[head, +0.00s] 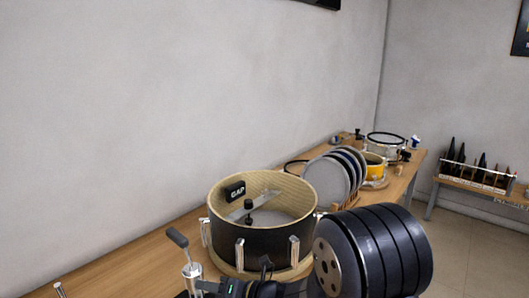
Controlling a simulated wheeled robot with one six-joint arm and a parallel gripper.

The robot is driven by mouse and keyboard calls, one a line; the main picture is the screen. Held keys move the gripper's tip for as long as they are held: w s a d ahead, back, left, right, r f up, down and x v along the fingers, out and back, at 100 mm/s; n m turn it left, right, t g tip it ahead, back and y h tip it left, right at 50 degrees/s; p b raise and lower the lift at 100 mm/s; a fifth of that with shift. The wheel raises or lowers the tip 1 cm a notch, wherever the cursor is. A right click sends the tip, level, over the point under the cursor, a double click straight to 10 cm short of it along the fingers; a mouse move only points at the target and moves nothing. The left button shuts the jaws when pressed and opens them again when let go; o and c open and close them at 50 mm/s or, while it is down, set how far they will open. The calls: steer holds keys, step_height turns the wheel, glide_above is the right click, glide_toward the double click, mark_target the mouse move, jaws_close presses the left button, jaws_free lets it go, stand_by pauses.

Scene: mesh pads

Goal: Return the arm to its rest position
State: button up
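My gripper's fingers do not show in the head view. A large dark ribbed cylinder (376,252) with a round, holed end plate fills the lower right, close to the camera. I cannot tell whether it is part of my arm. A small dark device with a green light (232,289) sits at the bottom edge, mostly cut off. The arm's full pose is hidden.
A wooden bench (138,262) runs along the wall. An open drum shell (228,246) stands on it, with grey discs in a rack (329,182), a yellow drum (374,163) and a white-sided drum (384,147) beyond. Dark bottles in a rack (477,175) stand at right.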

steer(key=shift+f+m+y, duration=0.1)
steer(key=shift+m+y, duration=0.4)
steer(key=shift+m, duration=0.5)
steer(key=shift+d, duration=0.1)
